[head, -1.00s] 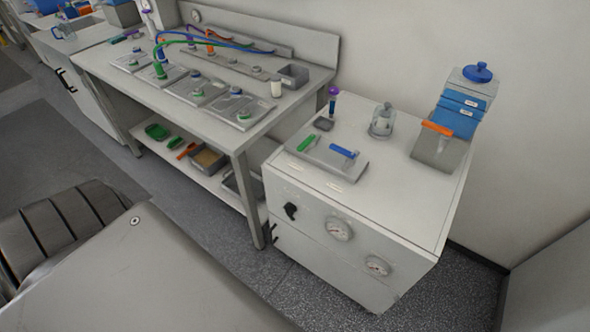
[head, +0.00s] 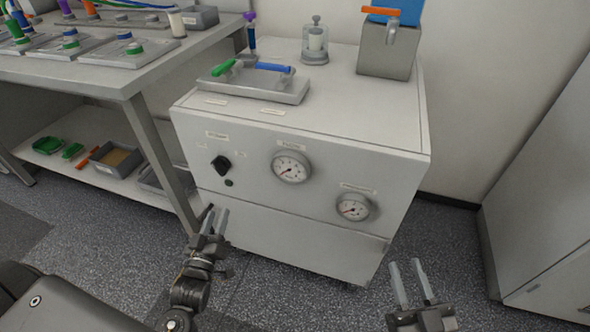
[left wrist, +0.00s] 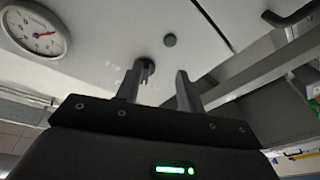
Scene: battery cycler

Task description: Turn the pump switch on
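The pump switch is a black rotary knob (head: 221,163) on the front panel of the white cabinet (head: 315,240), left of the gauges. My left gripper (head: 217,211) is below the knob in the head view, apart from it, with its fingers spread and nothing between them. The knob also shows in the left wrist view (left wrist: 145,67), beyond the open left fingers (left wrist: 156,80) and near a small dark green button (left wrist: 169,40). The knob's label is too small to read. My right gripper (head: 405,264) is open and empty, low in front of the cabinet's right side.
Two round gauges, a left one (head: 291,167) and a right one (head: 354,207), stick out from the panel. A workbench (head: 130,85) stands close on the left. A tray (head: 255,88) and a glass jar (head: 315,45) stand on the cabinet. The floor in front is clear.

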